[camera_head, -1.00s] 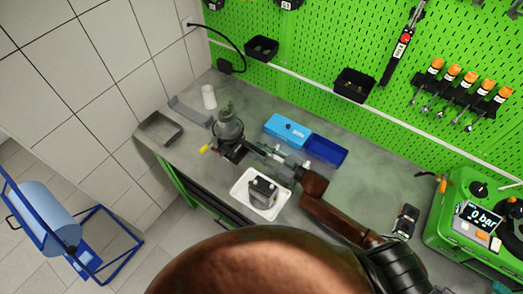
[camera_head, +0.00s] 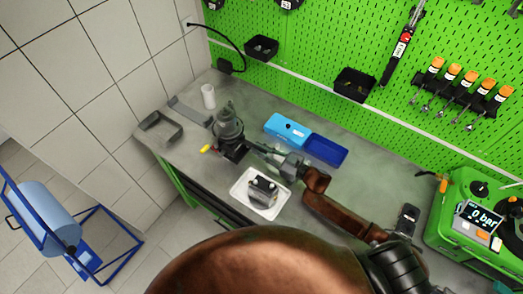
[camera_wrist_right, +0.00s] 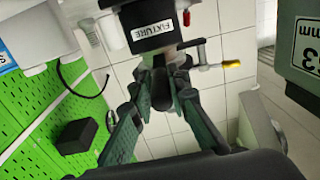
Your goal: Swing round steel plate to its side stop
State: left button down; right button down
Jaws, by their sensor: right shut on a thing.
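The grey fixture (camera_head: 229,118) stands at the left part of the workbench, with round grey metal parts stacked on it and a yellow-tipped lever (camera_head: 208,148) at its lower left. The round steel plate seems to be among these parts, but its outline is not clear. My right gripper (camera_head: 257,149) reaches the fixture from the right. The gripped edge is mostly hidden by the fingers. My left gripper is not in view.
A white tray (camera_head: 240,200) with a small metal pump (camera_head: 262,187) sits just below my right arm. A blue open case (camera_head: 288,129) lies behind it. A green tester (camera_head: 462,215) is far right.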

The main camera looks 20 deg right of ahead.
jog(key=shift+w+d+n+g+y, duration=0.5)
jog(key=shift+w+d+y, duration=0.05)
jog(key=shift+d+y, duration=0.1)
jog(key=c, duration=1.8)
grip_release()
jog(key=shift+c, duration=0.2)
jog(key=v, duration=1.2)
jog(key=shift+r, duration=0.1)
jog(key=shift+c, duration=0.6)
